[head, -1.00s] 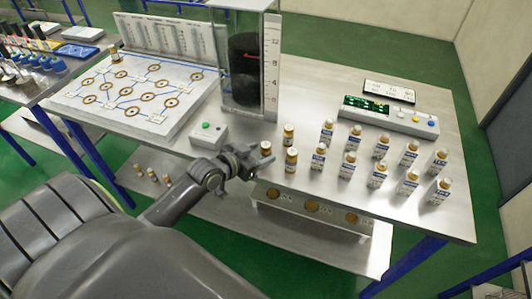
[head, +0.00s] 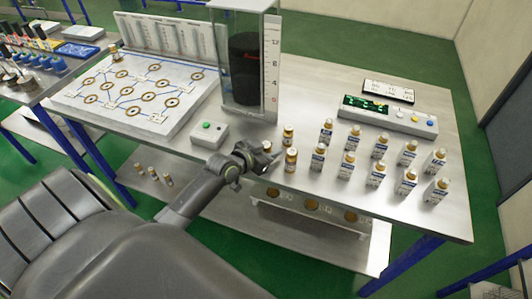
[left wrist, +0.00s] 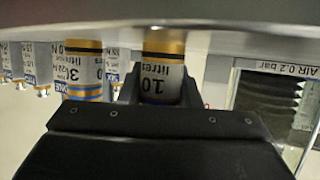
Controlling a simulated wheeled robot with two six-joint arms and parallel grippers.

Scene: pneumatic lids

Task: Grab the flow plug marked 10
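The flow plug marked 10 (left wrist: 157,88) stands between the dark fingers of my left gripper (left wrist: 160,92) in the left wrist view, its "10 litres" label upside down there. In the head view my left gripper (head: 258,158) is at the table's front edge, around a small brown-topped plug (head: 267,146) that it partly hides. The fingers lie close on both sides of the plug; I cannot tell whether they press on it. Another plug with a 3 on its label (left wrist: 84,68) stands to the left in the wrist view. My right gripper is not in view.
Two brown plugs (head: 288,134) (head: 291,160) stand just right of the gripper. Several white-labelled bottles (head: 349,162) stand farther right. A clear cylinder with a dark piston (head: 245,70), a green-button box (head: 209,133) and a white board with rings (head: 140,95) are behind and left.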

